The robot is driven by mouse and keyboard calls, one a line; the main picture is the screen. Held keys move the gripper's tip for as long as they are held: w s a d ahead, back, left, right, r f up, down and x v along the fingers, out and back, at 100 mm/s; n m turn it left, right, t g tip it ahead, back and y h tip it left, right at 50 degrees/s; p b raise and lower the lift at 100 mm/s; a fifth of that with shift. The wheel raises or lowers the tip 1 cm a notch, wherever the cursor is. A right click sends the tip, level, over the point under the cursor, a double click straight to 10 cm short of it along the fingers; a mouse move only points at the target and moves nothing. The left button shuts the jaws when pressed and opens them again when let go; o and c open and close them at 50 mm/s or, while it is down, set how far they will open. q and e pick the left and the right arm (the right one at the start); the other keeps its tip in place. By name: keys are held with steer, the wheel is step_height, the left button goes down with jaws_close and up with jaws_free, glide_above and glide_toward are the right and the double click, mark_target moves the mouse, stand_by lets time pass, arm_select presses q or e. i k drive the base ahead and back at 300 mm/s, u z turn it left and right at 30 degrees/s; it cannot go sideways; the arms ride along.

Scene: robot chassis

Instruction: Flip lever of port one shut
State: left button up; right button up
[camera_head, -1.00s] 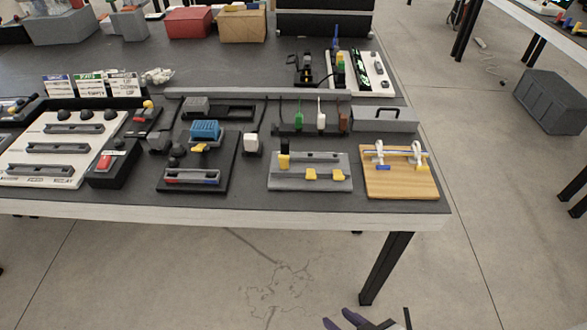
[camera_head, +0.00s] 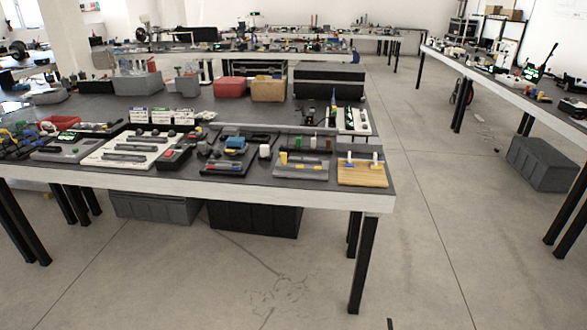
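Several small device boards stand along the front of the near table (camera_head: 225,192). A grey board (camera_head: 300,177) right of centre carries yellow lever-like parts; the left one (camera_head: 283,158) stands upright, and others sit lower along the front. A wooden board (camera_head: 362,180) at the right corner carries two white clamp-like parts with blue pieces. A dark board with a blue block (camera_head: 235,143) is left of the grey board. Port labels are too small to read, so I cannot tell which is port one. Neither of my grippers is in view.
A red box (camera_head: 229,87), a cardboard box (camera_head: 269,91) and a black case (camera_head: 329,79) stand at the back of the table. Dark crates (camera_head: 255,219) sit beneath it. Another table (camera_head: 495,82) stands at right, with a grey bin (camera_head: 541,163) nearby. Floor in front is clear.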

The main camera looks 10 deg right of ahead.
mark_target(284, 155)
steer(key=z, duration=1.45)
steer(key=i, duration=5.1)
steer(key=u, duration=4.45)
steer(key=i, duration=0.5)
steer(key=z, duration=1.2)
